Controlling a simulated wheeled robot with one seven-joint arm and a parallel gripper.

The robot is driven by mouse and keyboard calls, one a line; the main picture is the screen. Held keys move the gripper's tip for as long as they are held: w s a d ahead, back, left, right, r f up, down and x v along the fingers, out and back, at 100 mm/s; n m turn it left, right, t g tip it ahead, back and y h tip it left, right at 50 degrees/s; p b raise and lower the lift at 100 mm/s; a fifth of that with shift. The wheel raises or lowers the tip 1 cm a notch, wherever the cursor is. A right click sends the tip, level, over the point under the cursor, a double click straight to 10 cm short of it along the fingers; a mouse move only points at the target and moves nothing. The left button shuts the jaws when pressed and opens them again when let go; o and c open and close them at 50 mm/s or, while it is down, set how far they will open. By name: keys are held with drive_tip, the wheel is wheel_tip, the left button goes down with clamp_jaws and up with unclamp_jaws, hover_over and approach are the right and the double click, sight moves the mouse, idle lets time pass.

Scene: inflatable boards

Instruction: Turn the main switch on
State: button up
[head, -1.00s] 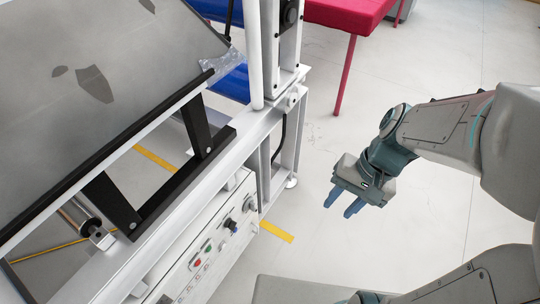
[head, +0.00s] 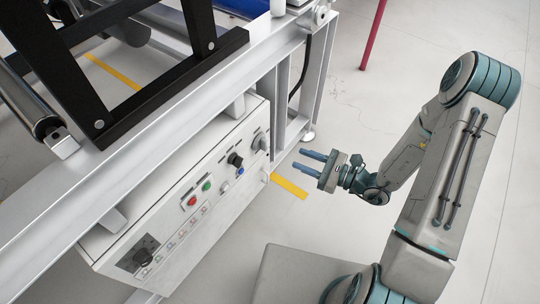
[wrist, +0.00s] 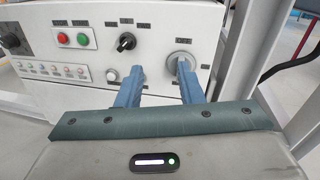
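The white control panel (head: 190,205) is on the front of the machine frame. At its right end is a grey rotary switch (head: 260,143) on a round plate, which also shows in the wrist view (wrist: 180,58). A black rotary knob (head: 235,160) sits to its left. In the wrist view the right fingertip partly covers the grey switch.
Red and green buttons (head: 194,194), a row of small buttons and a larger black switch (head: 143,256) are farther left on the panel. A white frame post (head: 316,80) stands right of the panel. The floor (head: 370,110) around my gripper is clear.

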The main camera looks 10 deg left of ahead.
wheel_tip(320, 180, down, 6)
drive_tip(key=w+m+t+b, duration=0.1)
drive_tip(key=w+m+t, duration=0.1)
drive_tip(key=m+t, duration=0.1)
drive_tip(key=b, duration=0.4)
approach(262, 144)
drive_tip(key=x, duration=0.7)
drive_tip(key=shift+w+r+h, duration=0.35)
drive_tip(key=shift+r+h, duration=0.05)
clamp_jaws()
